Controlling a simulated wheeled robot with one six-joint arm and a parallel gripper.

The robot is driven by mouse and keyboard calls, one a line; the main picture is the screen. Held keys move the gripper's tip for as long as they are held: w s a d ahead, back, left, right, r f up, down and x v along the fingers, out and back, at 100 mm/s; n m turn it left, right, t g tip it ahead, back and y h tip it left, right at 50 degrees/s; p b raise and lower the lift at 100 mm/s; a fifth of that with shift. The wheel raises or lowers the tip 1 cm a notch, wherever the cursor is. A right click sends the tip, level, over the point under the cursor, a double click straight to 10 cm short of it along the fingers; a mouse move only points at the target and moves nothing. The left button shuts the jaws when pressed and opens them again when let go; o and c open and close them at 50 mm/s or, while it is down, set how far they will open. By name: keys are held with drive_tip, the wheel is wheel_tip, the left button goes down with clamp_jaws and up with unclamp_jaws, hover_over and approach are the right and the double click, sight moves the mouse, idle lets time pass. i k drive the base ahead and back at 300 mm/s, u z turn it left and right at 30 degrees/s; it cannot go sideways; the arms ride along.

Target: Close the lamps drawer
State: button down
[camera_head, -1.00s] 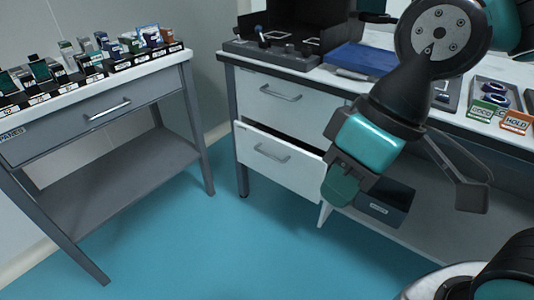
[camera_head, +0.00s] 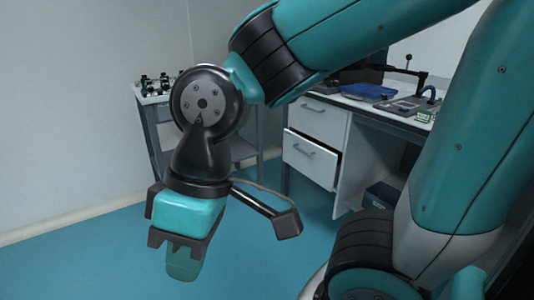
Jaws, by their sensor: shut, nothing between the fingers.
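The bench cabinet at the centre right has two white drawers with bar handles. The lower drawer (camera_head: 311,156) stands partly out, with a dark gap along its top edge. The upper drawer (camera_head: 318,118) looks shut. No label naming lamps can be read on either. My gripper (camera_head: 182,262) hangs pointing down at the centre left, nearer the camera than the cabinet and well to the left of the drawers. It is shut and empty, touching nothing that I can see.
A narrow side table (camera_head: 152,95) with small items stands behind my arm, its front mostly hidden. The bench top holds a blue case (camera_head: 368,92) and a dark tray (camera_head: 408,106). Blue floor (camera_head: 110,270) is clear around my gripper. A white wall closes the left.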

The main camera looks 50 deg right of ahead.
sight(319, 162)
drive_tip(key=z, duration=0.9)
drive_tip(key=i, duration=0.75)
drive_tip(key=z, duration=0.95)
drive_tip(key=i, duration=1.15)
drive_tip(key=u, duration=0.15)
